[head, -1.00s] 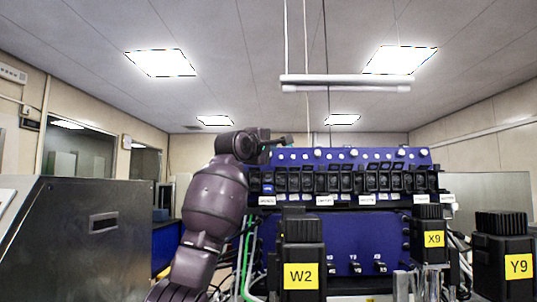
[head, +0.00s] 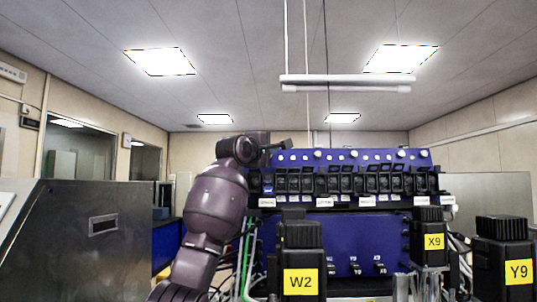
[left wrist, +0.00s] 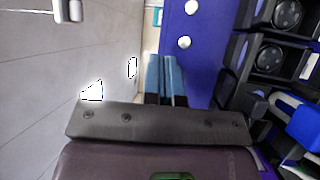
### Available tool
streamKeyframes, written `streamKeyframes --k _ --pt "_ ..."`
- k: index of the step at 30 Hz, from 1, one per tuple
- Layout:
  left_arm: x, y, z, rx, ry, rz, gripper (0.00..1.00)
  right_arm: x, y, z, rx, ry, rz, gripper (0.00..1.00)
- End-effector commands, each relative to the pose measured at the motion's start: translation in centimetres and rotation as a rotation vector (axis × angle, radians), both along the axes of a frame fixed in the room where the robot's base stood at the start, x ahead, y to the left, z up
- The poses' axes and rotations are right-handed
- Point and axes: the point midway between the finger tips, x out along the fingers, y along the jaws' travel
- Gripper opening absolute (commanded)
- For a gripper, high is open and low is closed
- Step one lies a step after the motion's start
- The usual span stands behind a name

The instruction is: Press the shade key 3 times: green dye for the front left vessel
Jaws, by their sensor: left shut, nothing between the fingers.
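The blue bioreactor panel (head: 330,157) stands ahead, with several white round knobs or keys along its top strip. I cannot tell which one is the shade key. My left gripper (head: 284,145) is at the upper left end of this strip, seen from the side. In the left wrist view its two fingers (left wrist: 166,80) are closed together and empty. The blue panel face (left wrist: 205,65) lies close to the right of the fingertips there, with two white round knobs (left wrist: 184,42). Whether the fingers touch the panel is unclear. The front left vessel cannot be made out. My right gripper is out of view.
A row of black pump heads (head: 335,184) runs below the strip. Black motor blocks labelled W2 (head: 301,240), X9 (head: 430,215) and Y9 (head: 500,232) stand in front. A steel cabinet (head: 80,245) is on the left. Tubes hang beside my left arm.

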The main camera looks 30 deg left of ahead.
Motion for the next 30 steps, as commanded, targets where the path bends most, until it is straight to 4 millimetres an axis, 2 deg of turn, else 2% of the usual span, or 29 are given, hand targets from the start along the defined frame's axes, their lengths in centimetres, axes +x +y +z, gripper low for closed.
streamKeyframes --k 18,30 --pt "1.3 0.8 -0.5 0.000 0.003 0.000 0.00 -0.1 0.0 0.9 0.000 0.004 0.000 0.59" --pt "1.6 1.0 -0.6 0.000 0.000 0.001 0.00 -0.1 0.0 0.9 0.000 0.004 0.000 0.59"
